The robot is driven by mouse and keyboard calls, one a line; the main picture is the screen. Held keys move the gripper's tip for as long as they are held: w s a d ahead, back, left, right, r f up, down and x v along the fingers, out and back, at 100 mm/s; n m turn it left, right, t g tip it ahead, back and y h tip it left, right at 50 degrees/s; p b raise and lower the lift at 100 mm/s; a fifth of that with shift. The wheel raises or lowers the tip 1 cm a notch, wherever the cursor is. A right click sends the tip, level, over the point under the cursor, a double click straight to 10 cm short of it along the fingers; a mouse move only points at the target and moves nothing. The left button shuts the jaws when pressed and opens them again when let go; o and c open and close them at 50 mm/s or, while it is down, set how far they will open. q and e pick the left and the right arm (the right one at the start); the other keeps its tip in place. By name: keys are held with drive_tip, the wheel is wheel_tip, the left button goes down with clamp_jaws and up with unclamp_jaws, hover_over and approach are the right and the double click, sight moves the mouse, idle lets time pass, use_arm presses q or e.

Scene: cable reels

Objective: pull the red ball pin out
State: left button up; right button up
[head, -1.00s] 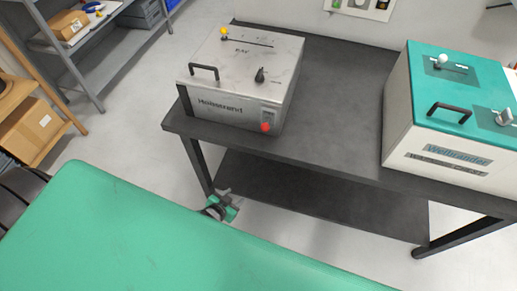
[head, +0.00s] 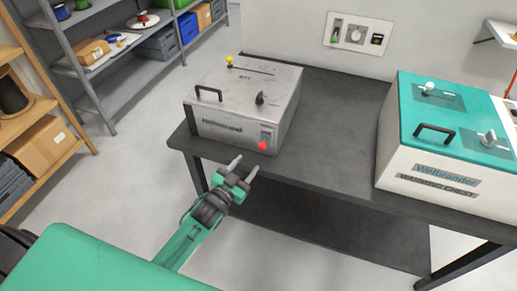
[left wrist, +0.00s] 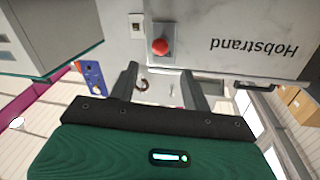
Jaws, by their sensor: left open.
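The red ball pin (head: 262,146) sits low on the front right of the grey metal box (head: 222,132) on the dark table. In the left wrist view the red ball (left wrist: 160,46) sits on a pale plate on the box front, beyond the fingertips. My left gripper (head: 245,166) is open and empty, just in front of and below the ball, not touching it. In the left wrist view its two fingers (left wrist: 158,82) are spread apart. My right gripper is not in view.
The box top has a yellow ball (head: 229,61), a black handle (head: 209,93) and a black knob (head: 260,98). A teal-topped warming chest (head: 445,147) stands on the right of the table (head: 335,130). Shelves (head: 95,70) stand at the back left.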

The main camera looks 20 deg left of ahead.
sight(260, 148)
use_arm(q)
drive_tip(key=p+x, duration=0.1)
drive_tip(key=x, duration=0.7)
drive_tip(key=shift+w+d, duration=0.1)
drive_tip(key=shift+w, duration=0.2)
clamp_jaws()
